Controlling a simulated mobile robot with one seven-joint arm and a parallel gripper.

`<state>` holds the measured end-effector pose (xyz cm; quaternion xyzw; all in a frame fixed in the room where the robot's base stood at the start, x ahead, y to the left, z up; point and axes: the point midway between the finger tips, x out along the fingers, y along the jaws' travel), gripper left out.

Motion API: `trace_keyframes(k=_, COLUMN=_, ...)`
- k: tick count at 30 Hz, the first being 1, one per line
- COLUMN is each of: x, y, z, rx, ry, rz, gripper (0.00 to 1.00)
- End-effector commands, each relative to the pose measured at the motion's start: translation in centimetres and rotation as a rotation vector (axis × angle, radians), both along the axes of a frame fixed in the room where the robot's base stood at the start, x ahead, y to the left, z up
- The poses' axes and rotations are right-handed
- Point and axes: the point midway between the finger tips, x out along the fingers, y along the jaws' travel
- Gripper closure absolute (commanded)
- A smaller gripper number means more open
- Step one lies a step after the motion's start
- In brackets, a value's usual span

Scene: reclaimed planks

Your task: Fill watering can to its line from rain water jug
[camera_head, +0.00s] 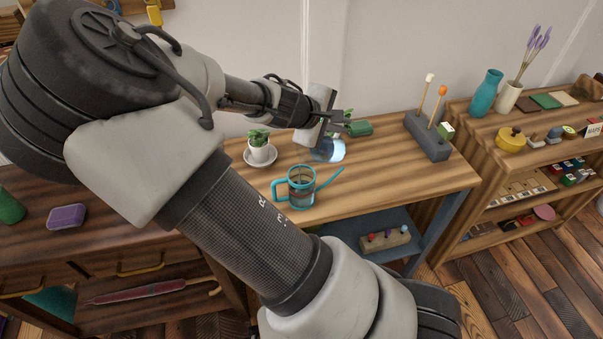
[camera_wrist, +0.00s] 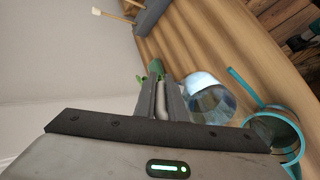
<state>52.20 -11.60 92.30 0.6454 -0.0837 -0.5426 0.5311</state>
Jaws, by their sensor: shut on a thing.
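The watering can (camera_head: 302,188) is clear with teal trim, its handle to the left and its spout (camera_head: 329,178) rising to the right. It stands upright on the wooden bench; its line and water level are too small to make out. The can also shows at the right of the wrist view (camera_wrist: 276,128). The clear bluish rain water jug (camera_head: 328,151) is behind the can, below my gripper (camera_head: 338,122). In the wrist view the jug (camera_wrist: 212,104) is beside my fingers (camera_wrist: 160,92), which are shut on a pale part, apparently its handle.
A small potted plant (camera_head: 259,146) on a saucer stands left of the jug. A green object (camera_head: 359,128) lies just right of my gripper. A grey block (camera_head: 428,138) with upright sticks stands at the right end. The bench (camera_head: 395,165) is clear right of the can.

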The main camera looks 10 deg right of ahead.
Motion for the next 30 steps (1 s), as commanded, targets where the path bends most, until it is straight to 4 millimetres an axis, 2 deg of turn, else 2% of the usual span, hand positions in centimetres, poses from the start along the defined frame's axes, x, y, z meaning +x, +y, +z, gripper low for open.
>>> trace_keyframes(k=30, x=0.0, y=0.07, z=0.21, rx=-0.031, ry=-0.019, rz=0.001, gripper=1.0)
